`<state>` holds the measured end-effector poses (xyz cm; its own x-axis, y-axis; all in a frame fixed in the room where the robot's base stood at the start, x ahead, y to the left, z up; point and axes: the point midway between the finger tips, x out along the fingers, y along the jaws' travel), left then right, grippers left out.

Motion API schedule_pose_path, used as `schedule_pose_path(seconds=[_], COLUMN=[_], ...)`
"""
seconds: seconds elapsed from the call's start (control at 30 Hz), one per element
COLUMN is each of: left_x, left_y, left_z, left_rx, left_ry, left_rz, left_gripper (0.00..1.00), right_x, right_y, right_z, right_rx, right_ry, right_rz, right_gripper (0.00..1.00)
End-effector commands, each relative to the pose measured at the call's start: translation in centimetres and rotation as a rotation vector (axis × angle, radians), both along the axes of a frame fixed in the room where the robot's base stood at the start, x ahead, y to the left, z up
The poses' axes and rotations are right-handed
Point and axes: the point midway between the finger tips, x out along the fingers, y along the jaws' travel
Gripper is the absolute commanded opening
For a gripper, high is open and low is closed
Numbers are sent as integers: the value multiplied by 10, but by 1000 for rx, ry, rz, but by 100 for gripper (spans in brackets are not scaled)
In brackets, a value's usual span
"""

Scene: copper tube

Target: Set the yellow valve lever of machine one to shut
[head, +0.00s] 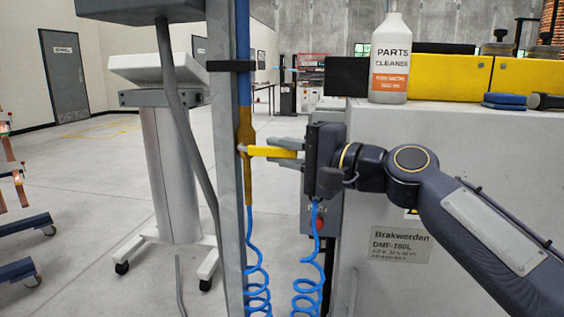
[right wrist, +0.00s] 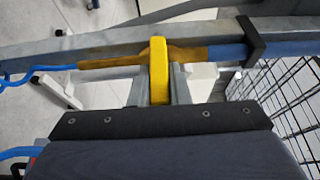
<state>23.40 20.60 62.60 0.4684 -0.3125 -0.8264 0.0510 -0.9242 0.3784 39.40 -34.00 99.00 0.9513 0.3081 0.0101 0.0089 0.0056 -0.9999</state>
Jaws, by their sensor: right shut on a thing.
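The yellow valve lever (head: 268,152) sticks out to the right from a brass valve body (head: 247,130) on the blue air pipe along the grey post. It lies about level, across the upright pipe. My right gripper (head: 290,155) comes in from the right and is shut on the lever's outer end. In the right wrist view the lever (right wrist: 159,70) stands between the two grey fingers of the gripper (right wrist: 156,88). The brass valve (right wrist: 110,61) lies just beyond it. The fingers hide part of the lever's end. My left gripper is not in view.
A grey post (head: 228,200) carries the pipe. Blue coiled hoses (head: 257,275) hang below. The machine (head: 440,150) stands close on the right, with a parts cleaner bottle (head: 391,60) on top. A wire mesh (right wrist: 290,100) is at the right of the wrist view.

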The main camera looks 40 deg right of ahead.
Motion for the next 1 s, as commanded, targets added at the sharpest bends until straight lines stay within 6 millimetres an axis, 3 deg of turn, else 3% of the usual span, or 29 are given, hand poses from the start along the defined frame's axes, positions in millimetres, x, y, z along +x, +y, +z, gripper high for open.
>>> schedule_pose_path(seconds=[0.4,0.43,0.57,0.87,1.0], left_x=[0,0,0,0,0], left_y=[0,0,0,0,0], left_z=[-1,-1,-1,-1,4], left_rx=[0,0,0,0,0], left_ry=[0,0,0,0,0], left_rz=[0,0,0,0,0], left_gripper=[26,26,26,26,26], right_x=[0,0,0,-1,-15], right_y=[0,0,0,0,-5], right_z=[-1,-1,-1,0,1], right_rx=[7,7,6,4,5], right_ry=[-1,-1,-1,-3,-4], right_rz=[1,1,1,0,-2], right_gripper=[0,20,37,38,38])
